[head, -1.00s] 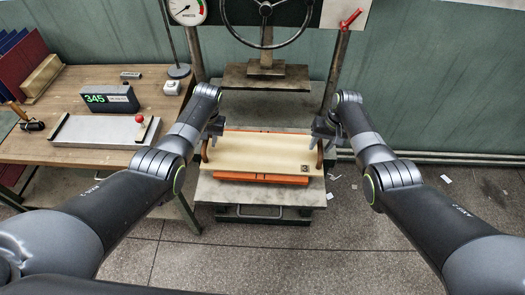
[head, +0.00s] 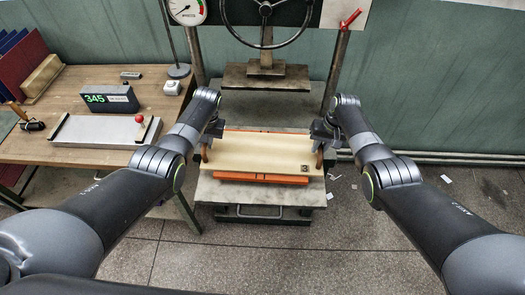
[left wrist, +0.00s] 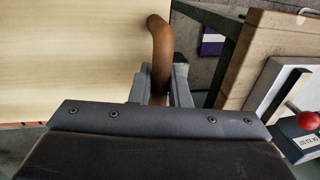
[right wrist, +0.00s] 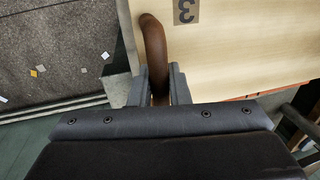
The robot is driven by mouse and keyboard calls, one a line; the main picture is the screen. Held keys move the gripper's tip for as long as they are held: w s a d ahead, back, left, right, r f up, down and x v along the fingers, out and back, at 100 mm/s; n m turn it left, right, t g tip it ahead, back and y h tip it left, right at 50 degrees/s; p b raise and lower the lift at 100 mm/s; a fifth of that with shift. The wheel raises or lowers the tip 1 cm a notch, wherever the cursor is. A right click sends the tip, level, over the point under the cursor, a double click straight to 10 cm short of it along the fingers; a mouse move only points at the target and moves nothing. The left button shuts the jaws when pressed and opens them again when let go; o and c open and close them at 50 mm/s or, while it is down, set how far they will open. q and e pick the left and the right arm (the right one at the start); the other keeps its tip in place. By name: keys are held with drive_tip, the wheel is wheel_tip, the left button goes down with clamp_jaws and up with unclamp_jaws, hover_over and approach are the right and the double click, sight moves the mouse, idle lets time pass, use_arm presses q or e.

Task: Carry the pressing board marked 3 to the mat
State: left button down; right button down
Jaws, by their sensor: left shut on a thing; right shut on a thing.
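The pressing board marked 3 (head: 260,150) is a pale wooden board with a brown curved handle at each end. It lies level over orange pieces (head: 260,178) on the press bed; I cannot tell whether it touches them. My left gripper (head: 207,138) is shut on the left handle, which also shows between its fingers in the left wrist view (left wrist: 161,50). My right gripper (head: 321,140) is shut on the right handle, seen in the right wrist view (right wrist: 154,45) beside the printed 3 (right wrist: 186,11). I cannot make out the mat with certainty.
The press plate (head: 266,77) and handwheel (head: 266,10) stand behind and above the board. A wooden table (head: 75,155) at left carries a metal tray with a red knob (head: 95,131), a display reading 345 (head: 108,98) and a mallet. Paper scraps lie on the floor at right.

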use_arm(q)
drive_tip(key=shift+w+r, duration=0.1)
drive_tip(key=shift+r, duration=0.05)
use_arm(e)
drive_tip(key=shift+r, duration=0.1)
